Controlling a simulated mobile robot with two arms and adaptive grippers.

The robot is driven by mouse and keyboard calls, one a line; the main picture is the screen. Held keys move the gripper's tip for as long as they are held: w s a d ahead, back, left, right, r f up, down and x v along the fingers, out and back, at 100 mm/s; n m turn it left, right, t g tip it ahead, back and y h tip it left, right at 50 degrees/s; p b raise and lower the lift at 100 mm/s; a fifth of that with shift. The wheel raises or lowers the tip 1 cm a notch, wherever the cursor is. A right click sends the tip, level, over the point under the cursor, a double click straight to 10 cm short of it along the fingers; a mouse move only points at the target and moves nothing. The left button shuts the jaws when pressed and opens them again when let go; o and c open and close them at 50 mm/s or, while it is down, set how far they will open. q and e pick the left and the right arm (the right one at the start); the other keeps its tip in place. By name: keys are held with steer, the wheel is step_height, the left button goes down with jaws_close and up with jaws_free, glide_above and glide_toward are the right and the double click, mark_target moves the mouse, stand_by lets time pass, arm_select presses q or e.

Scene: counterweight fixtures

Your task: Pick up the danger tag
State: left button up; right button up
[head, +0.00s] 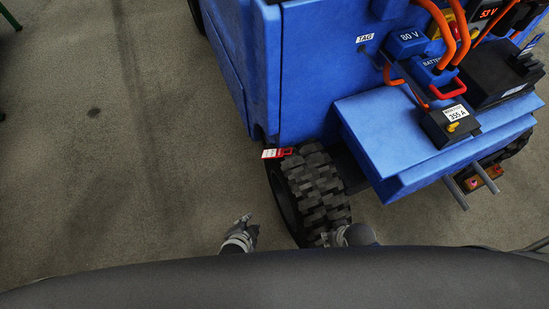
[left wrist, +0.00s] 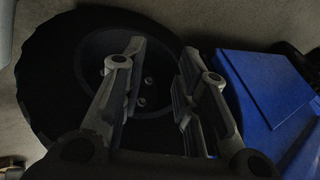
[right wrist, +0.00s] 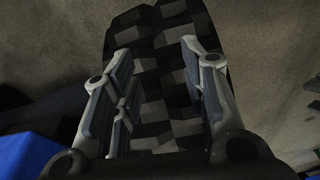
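The danger tag (head: 271,154), a small red and white piece, lies at the top of the black knobbly tyre (head: 318,192), by the lower corner of the blue vehicle. It does not show in either wrist view. My left gripper (head: 246,225) is left of the tyre and below the tag in the head view, apart from it. Its fingers are spread and empty in the left wrist view (left wrist: 163,50), with the wheel beyond. My right gripper (head: 328,238) is at the tyre's near end. Its fingers are spread in the right wrist view (right wrist: 158,50), with the tread behind them.
The blue vehicle (head: 320,75) fills the upper right. It has a plate marked TAG (head: 365,38), a blue battery connector (head: 434,70), orange cables (head: 460,30) and a black box marked 355 A (head: 451,122). A blue ledge (head: 385,130) juts out. The floor (head: 130,150) at left is clear.

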arm_select(q)
steer(key=w+d+r+m+t+b, duration=0.2)
steer(key=w+d+r+b, duration=0.2)
steer(key=w+r, duration=0.15)
steer(key=m+t+b, duration=0.2)
steer(key=t+b, duration=0.1)
steer(key=b, duration=0.1)
glide_toward(264, 158)
arm_select(e)
step_height(264, 158, up, 12)
steer(key=t+b, duration=0.1)
arm_select(q)
steer(key=b+x, duration=0.1)
steer(key=x, duration=0.5)
steer(key=shift+f, duration=0.1)
steer(key=b+x, duration=0.1)
steer(key=x, duration=0.2)
steer(key=shift+w+f, duration=0.1)
jaws_close()
arm_select(e)
steer(key=w+a+r+t+y, duration=0.1)
steer(key=w+t, duration=0.3)
steer(key=w, duration=0.4)
steer(key=shift+a+r+t, duration=0.3)
steer(key=shift+a+r, duration=0.3)
steer(key=shift+r, duration=0.05)
steer(key=shift+w, duration=0.1)
